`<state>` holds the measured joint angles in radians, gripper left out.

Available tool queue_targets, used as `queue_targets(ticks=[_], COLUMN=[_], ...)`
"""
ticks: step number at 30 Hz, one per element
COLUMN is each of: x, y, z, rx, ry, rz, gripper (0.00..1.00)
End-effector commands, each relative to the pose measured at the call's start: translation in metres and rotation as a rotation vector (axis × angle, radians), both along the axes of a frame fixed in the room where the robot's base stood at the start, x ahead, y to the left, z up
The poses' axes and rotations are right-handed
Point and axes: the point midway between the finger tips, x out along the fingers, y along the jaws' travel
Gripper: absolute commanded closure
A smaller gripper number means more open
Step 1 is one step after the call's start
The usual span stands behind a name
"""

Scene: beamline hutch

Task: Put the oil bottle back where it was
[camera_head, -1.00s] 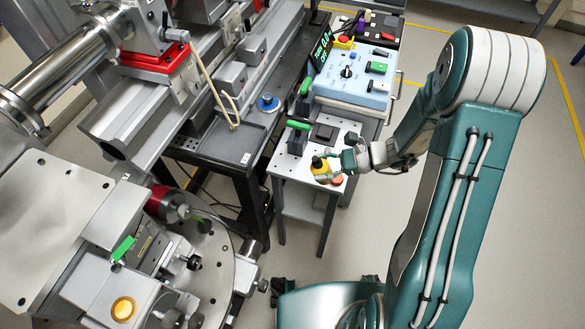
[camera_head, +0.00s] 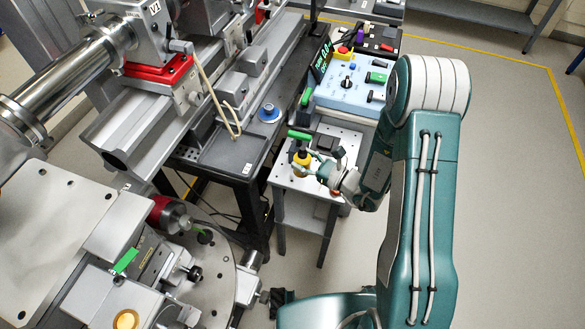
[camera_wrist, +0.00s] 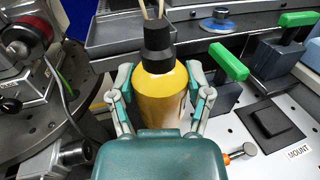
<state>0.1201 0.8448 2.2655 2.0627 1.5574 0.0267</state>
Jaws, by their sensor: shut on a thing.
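The oil bottle (camera_wrist: 160,98) is yellow with a black cap, and it stands nearly upright between my fingers in the wrist view. It also shows in the head view (camera_head: 301,162) over the left front part of a small white-topped table (camera_head: 285,180). My gripper (camera_wrist: 160,90) is shut on the bottle, one finger on each side; it also shows in the head view (camera_head: 310,168). The bottle's base is hidden by my gripper, so I cannot tell whether it touches the tabletop.
A green-handled clamp (camera_wrist: 229,62) stands close to the bottle's right. A black square pad (camera_wrist: 272,121) and a "MOUNT" label (camera_wrist: 299,152) lie on the white top. An orange-ended metal knob (camera_wrist: 240,152) is near my gripper. A blue control box (camera_head: 345,95) stands behind.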

Motion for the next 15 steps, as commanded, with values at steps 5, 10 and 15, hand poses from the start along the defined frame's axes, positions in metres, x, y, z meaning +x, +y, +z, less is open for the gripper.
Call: queue_targets(ticks=[5, 10, 15], x=[0.018, 0.028, 0.033], y=[0.016, 0.024, 0.028], z=[-0.034, -0.048, -0.067], rx=[0.0, 0.0, 0.0], ry=[0.005, 0.002, 0.006], rz=[0.002, 0.001, -0.001], gripper=[0.93, 0.93, 0.93])
